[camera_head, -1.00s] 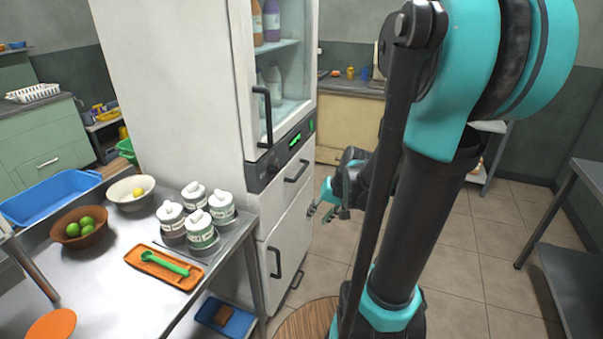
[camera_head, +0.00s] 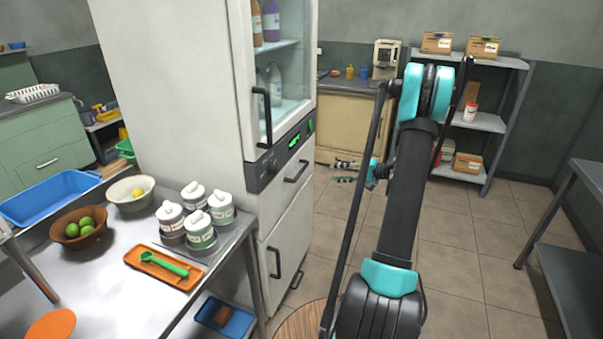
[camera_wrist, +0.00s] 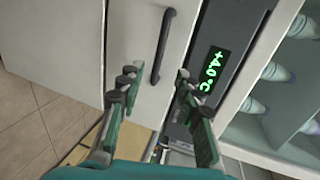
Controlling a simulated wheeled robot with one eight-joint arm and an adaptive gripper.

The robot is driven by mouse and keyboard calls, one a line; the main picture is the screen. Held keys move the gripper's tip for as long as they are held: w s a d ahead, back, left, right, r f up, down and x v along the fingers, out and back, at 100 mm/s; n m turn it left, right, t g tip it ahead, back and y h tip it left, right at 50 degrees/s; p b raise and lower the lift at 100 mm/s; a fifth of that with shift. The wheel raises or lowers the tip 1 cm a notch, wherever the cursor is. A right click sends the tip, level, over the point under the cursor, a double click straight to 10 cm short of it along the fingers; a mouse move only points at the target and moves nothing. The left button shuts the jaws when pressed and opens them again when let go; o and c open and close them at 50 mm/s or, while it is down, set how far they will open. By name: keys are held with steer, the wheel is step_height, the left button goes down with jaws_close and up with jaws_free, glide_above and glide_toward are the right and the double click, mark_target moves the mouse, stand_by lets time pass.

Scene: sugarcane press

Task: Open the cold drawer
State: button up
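The cold drawer (camera_head: 286,195) is the white front below the control panel of the tall fridge, and it looks shut. Its dark bar handle (camera_head: 297,172) is near its top. In the wrist view the handle (camera_wrist: 163,46) stands out from the white drawer front (camera_wrist: 135,40), beyond my fingertips and between their lines. My gripper (camera_head: 345,172) is to the right of the drawer in the head view, partly hidden behind my arm. The wrist view shows my gripper (camera_wrist: 155,78) open and empty, with its fingers on either side, apart from the handle.
The control panel (camera_wrist: 215,65) reads +4.0°C beside the drawer. A glass door (camera_head: 283,75) with bottles is above; another white front with a handle (camera_head: 275,262) is below. A steel table (camera_head: 110,260) with jars and bowls stands left. Floor (camera_head: 455,240) to the right is clear.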

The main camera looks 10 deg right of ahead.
mark_target(302, 170)
steer(key=x, duration=0.5)
steer(key=w+x, duration=0.1)
steer(key=x, duration=1)
steer(key=shift+w+d, duration=0.25)
steer(key=shift+c, duration=0.2)
jaws_close()
